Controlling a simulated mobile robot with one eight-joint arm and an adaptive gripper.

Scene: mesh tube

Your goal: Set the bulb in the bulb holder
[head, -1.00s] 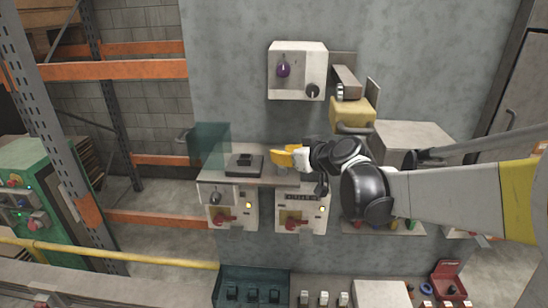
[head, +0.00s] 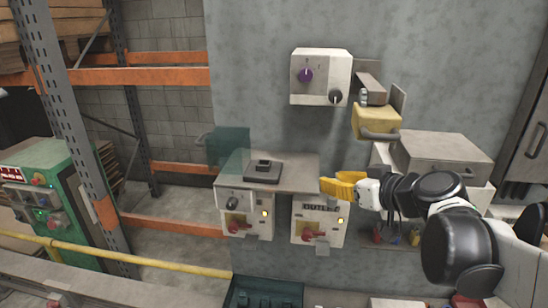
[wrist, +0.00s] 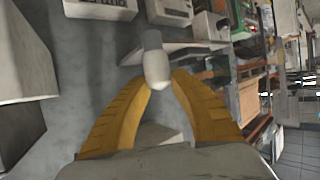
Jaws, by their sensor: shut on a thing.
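My gripper (head: 326,187) has yellow fingers and is at the right end of the shelf, above the box marked OUTLET. In the wrist view the fingers (wrist: 163,82) are shut on a pale bulb (wrist: 157,70). Its rounded white end is between the fingertips and its grey end (wrist: 152,40) points away from my gripper. The bulb cannot be made out in the head view. A dark square base with a raised block (head: 262,173) sits on the shelf, left of my gripper and apart from it. It looks like the bulb holder, but I cannot tell for sure.
The grey shelf (head: 296,168) is clear between the dark base and my gripper. A see-through teal panel (head: 229,147) stands at its left. A control box (head: 321,78) and a yellow box (head: 378,121) hang above. A grey case (head: 444,150) is at the right.

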